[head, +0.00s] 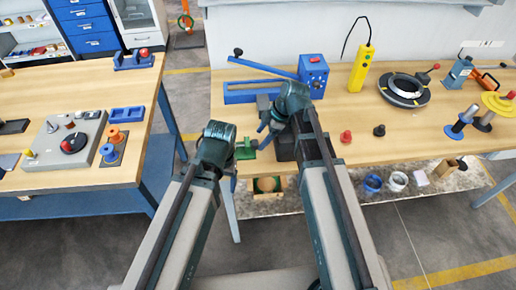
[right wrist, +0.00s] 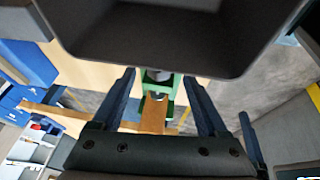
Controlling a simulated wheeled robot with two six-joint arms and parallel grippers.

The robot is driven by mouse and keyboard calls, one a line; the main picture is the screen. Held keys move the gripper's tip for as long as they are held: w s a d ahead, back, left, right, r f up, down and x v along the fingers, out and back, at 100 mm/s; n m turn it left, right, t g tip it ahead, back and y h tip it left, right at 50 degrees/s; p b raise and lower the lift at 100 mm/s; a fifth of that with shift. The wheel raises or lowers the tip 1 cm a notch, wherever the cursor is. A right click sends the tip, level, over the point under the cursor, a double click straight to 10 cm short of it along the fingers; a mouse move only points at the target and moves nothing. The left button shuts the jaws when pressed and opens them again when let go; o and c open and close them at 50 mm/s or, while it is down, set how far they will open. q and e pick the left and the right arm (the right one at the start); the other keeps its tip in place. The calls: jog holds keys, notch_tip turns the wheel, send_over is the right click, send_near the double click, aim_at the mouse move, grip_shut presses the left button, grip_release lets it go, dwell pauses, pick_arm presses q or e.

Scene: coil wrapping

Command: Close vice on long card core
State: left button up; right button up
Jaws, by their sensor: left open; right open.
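The green vice (head: 245,148) stands at the left front corner of the right-hand bench. It also shows in the right wrist view (right wrist: 150,103), between and beyond my right fingers. A brown piece (right wrist: 154,115) lies against the vice there; I cannot tell if it is the long card core. My right gripper (head: 266,133) is just right of the vice; in the right wrist view its fingers (right wrist: 160,76) are apart with nothing between their tips. My left gripper (head: 222,146) is just left of the vice, open, its fingertips mostly hidden.
A blue tool with a long lever (head: 270,68) lies behind the vice. A yellow pendant (head: 361,68) and a black coil ring (head: 404,90) stand further right. Red (head: 346,136) and black (head: 379,130) knobs lie on the bench. A second bench (head: 60,190) is at left.

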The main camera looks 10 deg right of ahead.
aim_at(255, 144)
jog(key=shift+b+x, duration=1.25)
jog(key=shift+x, duration=0.7)
grip_shut()
jog(key=shift+w+g, duration=0.5)
jog(key=shift+g, duration=0.4)
jog(key=shift+m+g, duration=0.4)
jog(key=shift+g, duration=0.3)
jog(key=shift+s+g, duration=0.1)
jog(key=shift+g, duration=0.3)
jog(key=shift+s, duration=0.1)
